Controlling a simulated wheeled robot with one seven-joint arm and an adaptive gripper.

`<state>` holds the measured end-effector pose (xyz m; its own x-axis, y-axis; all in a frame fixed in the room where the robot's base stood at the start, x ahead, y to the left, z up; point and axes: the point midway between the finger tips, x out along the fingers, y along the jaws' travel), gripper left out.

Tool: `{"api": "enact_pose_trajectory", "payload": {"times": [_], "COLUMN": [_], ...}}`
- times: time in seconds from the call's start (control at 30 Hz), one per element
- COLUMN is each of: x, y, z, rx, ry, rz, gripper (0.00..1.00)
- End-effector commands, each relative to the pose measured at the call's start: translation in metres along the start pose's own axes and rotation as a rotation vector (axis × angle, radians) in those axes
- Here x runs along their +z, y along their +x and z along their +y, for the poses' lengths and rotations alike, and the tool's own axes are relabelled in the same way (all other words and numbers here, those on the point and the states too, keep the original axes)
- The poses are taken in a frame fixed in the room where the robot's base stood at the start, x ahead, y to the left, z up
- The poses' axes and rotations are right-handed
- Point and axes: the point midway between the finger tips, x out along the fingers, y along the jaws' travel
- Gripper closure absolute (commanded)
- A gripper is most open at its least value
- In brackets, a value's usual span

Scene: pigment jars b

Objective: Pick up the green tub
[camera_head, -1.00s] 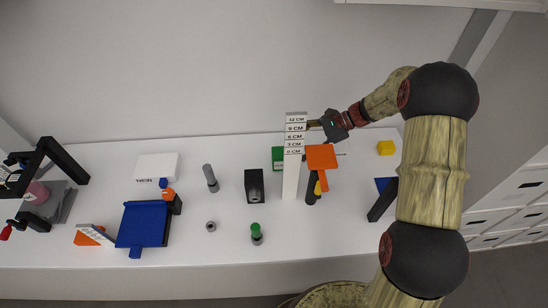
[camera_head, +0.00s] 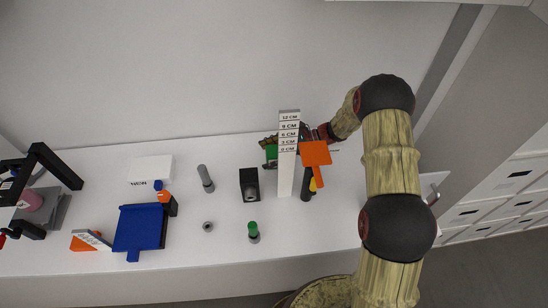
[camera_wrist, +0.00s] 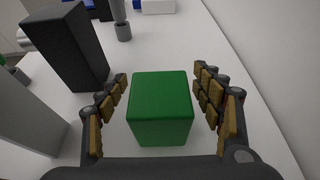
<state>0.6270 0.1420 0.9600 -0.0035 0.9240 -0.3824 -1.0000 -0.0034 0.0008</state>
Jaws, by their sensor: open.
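The green tub (camera_wrist: 160,108) is a plain green block-shaped tub standing upright on the white table. In the wrist view it sits between the two fingers of my gripper (camera_wrist: 162,106), with a gap showing on each side. My gripper is open and low around the tub. In the head view the green tub (camera_head: 271,153) is partly hidden behind the white height gauge, and my gripper (camera_head: 270,142) shows only in part behind that gauge.
The white height gauge (camera_head: 287,160) stands close in front of the tub, with an orange paddle-shaped thing (camera_head: 315,153) right of it. A black box (camera_head: 249,185) stands front-left; it is also in the wrist view (camera_wrist: 68,48). A grey cylinder (camera_head: 205,178) stands further left.

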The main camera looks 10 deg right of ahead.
Motion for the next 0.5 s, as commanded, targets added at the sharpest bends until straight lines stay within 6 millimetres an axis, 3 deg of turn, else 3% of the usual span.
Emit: {"api": "enact_pose_trajectory", "payload": {"times": [0.17, 0.37, 0.5], "x": [0.000, 0.000, 0.000], "y": [0.019, 0.019, 0.019], "z": [0.000, 0.000, 0.000], "rx": [0.001, 0.000, 0.000], "ry": [-0.001, -0.001, -0.001], "rz": [0.000, 0.000, 0.000], "gripper": [0.33, 0.33, 0.41]}}
